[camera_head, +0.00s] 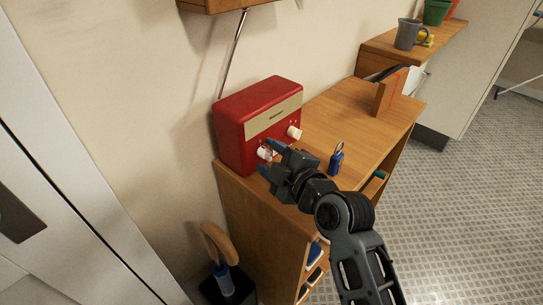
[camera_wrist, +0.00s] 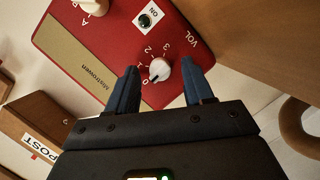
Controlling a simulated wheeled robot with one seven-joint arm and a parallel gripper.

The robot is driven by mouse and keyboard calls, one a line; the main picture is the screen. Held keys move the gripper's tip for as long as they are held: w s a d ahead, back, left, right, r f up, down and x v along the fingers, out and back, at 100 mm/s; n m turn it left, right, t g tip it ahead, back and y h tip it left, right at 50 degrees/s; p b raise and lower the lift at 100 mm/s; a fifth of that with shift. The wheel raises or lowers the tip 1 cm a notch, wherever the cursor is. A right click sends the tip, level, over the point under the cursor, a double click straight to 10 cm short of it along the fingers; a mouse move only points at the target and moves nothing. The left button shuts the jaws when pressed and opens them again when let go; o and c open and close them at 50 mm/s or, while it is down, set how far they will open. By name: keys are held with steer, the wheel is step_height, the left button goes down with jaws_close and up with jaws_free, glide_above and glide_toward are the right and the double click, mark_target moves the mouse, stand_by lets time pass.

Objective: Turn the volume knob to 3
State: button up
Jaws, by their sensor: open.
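A red radio (camera_head: 258,112) with a beige band stands on the wooden shelf top, and its front fills much of the wrist view (camera_wrist: 105,78). The white volume knob (camera_wrist: 160,68) has VOL, 1, 2 and 3 printed around it. A small dark mark shows on the knob's lower left, away from the 3. The knob also shows in the head view (camera_head: 265,154), partly covered by a finger. My gripper (camera_head: 270,158) is open in front of it. In the wrist view my gripper (camera_wrist: 162,84) has one blue finger on each side of the knob, with gaps showing.
A second white knob (camera_head: 294,132) and a black ON button (camera_wrist: 145,21) are on the same panel. A blue padlock-like object (camera_head: 337,160) stands on the wooden shelf top (camera_head: 330,118) right of my gripper. A wooden bookend (camera_head: 391,93) stands farther back. The shelf between is mostly clear.

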steer(key=shift+c, duration=0.4)
jaws_close()
